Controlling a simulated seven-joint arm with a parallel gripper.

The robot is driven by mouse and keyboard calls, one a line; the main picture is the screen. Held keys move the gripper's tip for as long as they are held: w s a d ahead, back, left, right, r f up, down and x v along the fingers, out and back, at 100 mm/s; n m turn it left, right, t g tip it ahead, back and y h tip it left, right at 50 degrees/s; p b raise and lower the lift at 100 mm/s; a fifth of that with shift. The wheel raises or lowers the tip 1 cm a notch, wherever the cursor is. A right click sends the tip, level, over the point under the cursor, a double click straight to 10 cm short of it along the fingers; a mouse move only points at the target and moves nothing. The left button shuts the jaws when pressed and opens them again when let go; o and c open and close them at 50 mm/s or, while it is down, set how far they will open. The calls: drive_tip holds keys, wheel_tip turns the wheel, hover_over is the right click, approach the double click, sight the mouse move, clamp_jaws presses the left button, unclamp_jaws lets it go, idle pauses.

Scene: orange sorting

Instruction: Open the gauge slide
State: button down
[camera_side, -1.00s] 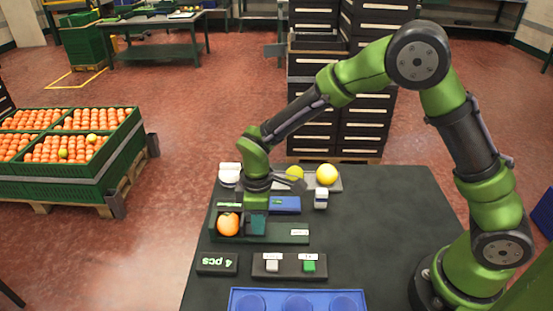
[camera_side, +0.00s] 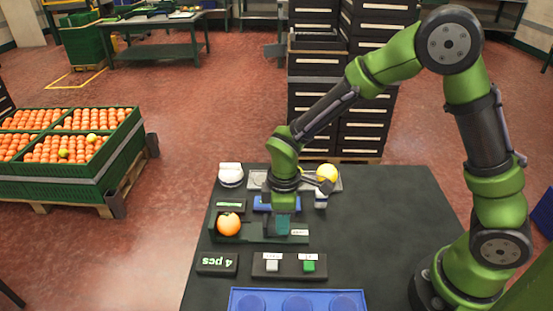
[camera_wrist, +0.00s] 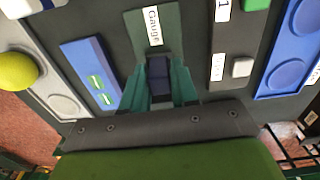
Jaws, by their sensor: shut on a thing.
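The gauge (camera_side: 245,238) is a dark green channel on the dark table, with a "Gauge" label at its right end. An orange (camera_side: 228,224) sits at its left end. My gripper (camera_side: 283,225) is lowered over the right part of the gauge, apart from the orange. In the wrist view the green fingers are shut on a small dark block, the slide's handle (camera_wrist: 159,75), just below the label on the gauge (camera_wrist: 172,25). The fingers hide part of the handle and channel; the orange is out of that view.
Behind stand a blue block (camera_wrist: 78,62), a yellow fruit (camera_side: 326,173) and a white item (camera_side: 231,175). The table's right is clear.

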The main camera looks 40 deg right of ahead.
drive_tip(key=shift+s+d, duration=0.2)
drive_tip(key=shift+d, duration=0.05)
drive_tip(key=c, duration=1)
unclamp_jaws()
drive_tip(key=shift+a, duration=0.1)
drive_tip(key=shift+o, duration=0.2)
wheel_tip(320, 180, up, 17)
drive_tip(key=shift+w+f, duration=0.1)
drive_tip(key=s+d+r+m+t+y, duration=0.1)
drive_tip(key=s+d+r+m+t, duration=0.4)
drive_tip(key=s+m, duration=0.7)
drive_tip(key=d+m+t, duration=0.1)
drive_tip(key=d+t, duration=0.1)
drive_tip(key=d, duration=0.1)
drive_tip(key=shift+s+d+y, duration=0.2)
drive_tip(key=shift+d+y, duration=0.15)
drive_tip(key=shift+y, duration=0.05)
